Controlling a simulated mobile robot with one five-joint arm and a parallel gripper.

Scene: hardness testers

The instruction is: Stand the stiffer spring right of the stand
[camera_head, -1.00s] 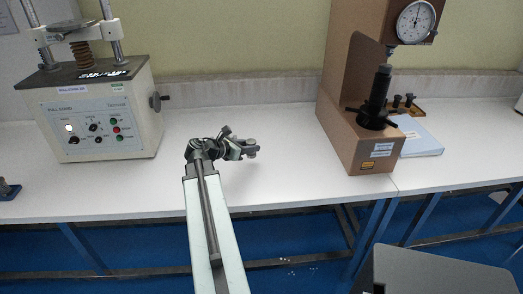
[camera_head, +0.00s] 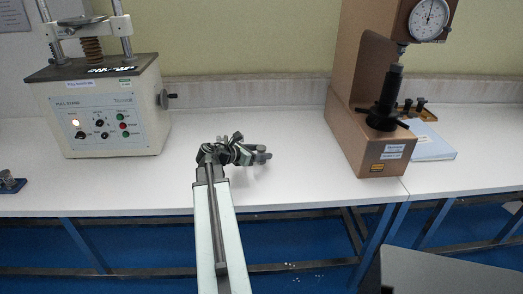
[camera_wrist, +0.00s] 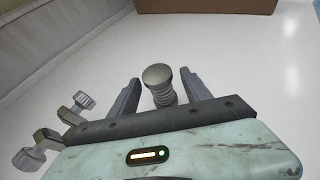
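The pull stand (camera_head: 110,110), a cream box with a dark top, is at the left of the bench in the head view. A coppery coil spring (camera_head: 92,50) stands upright in its frame. My gripper (camera_head: 262,156) is low over the bench, right of the pull stand. In the wrist view my gripper (camera_wrist: 160,90) is open, with a finger on each side of a small grey ribbed piece with a round cap (camera_wrist: 158,74), perhaps a spring. Gaps show on both sides of it. Its lower end is hidden by the gripper body. I cannot tell which spring is stiffer.
A brown hardness tester (camera_head: 372,150) with a dial stands to the right.

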